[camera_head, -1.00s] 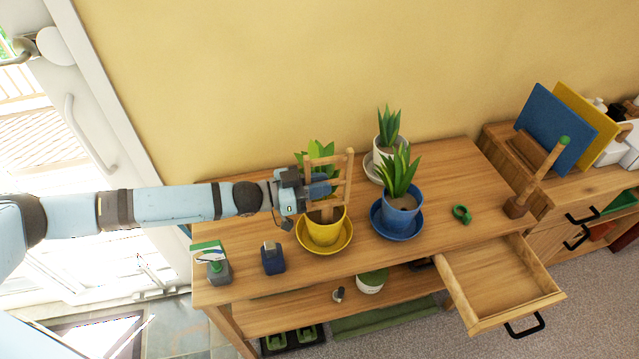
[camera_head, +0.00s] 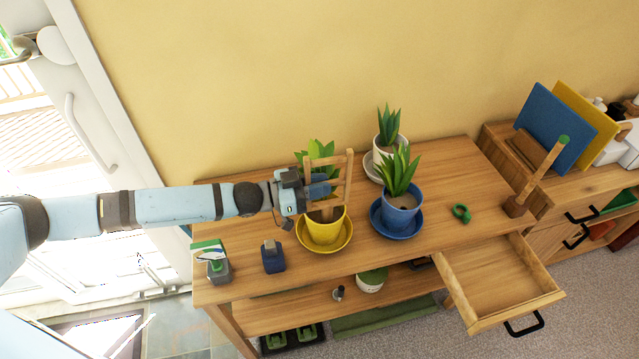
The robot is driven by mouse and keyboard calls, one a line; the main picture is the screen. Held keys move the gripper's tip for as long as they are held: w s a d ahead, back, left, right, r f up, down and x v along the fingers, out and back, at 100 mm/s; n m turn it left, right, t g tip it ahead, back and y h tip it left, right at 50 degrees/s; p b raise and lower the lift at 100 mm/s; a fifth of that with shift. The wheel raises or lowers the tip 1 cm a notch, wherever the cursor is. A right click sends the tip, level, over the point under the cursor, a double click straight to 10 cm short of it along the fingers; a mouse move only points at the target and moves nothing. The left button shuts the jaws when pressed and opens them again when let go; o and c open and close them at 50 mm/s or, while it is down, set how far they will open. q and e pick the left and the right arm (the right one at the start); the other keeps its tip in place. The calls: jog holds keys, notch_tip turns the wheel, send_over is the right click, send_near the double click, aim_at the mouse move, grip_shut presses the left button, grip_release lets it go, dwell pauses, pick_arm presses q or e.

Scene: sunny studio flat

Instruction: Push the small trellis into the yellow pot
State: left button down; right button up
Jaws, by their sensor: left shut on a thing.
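The small wooden trellis (camera_head: 347,180) stands upright at the yellow pot (camera_head: 324,231), its lower end at the soil inside the rim. The yellow pot holds a green plant (camera_head: 318,156) and sits on a yellow saucer (camera_head: 347,240) on the bench. My left gripper (camera_head: 312,188) comes in from the left and is shut on the trellis, just above the pot. The gripper hides part of the plant and the trellis's left side. How deep the trellis sits in the soil cannot be told. My right gripper is not in view.
A blue pot (camera_head: 402,213) with a plant stands close to the right, and a white pot (camera_head: 384,153) behind it. A dark blue box (camera_head: 273,257) and a seed-packet holder (camera_head: 219,270) stand at front left. Green tape (camera_head: 461,213) lies at right. A drawer (camera_head: 497,280) stands open.

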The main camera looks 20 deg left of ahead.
pick_arm(q)
jog(key=shift+f, duration=0.2)
jog(key=c, duration=0.5)
grip_release()
jog(key=shift+c, duration=0.2)
jog(key=shift+r, duration=0.1)
jog(key=p+v, duration=0.2)
jog(key=v, duration=0.5)
dwell(0.5)
dwell(0.5)
